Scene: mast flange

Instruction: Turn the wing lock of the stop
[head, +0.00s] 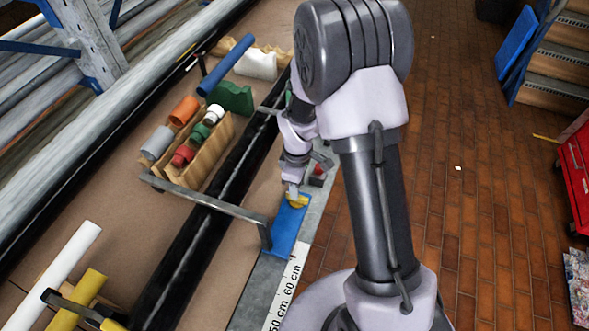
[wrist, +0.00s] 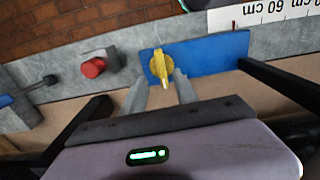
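The stop is a blue plate (head: 287,231) on a grey rail, and it also shows in the wrist view (wrist: 215,54). Its yellow wing lock (wrist: 160,64) sits near the left end of the plate there, with its wing pointing roughly toward my gripper. In the head view the wing lock (head: 297,200) is partly hidden under my gripper (head: 292,191). In the wrist view the two grey fingers of my gripper (wrist: 160,88) are apart, one on each side of the wing's near end. Whether they touch the wing cannot be told.
A red knob (wrist: 94,67) stands on the rail left of the plate. A grey bar (head: 215,205) arches over the black tube beside the stop. A ruler strip (head: 286,285) lies past the plate. A wooden rack (head: 208,155) holds coloured cylinders. The brick floor at right is open.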

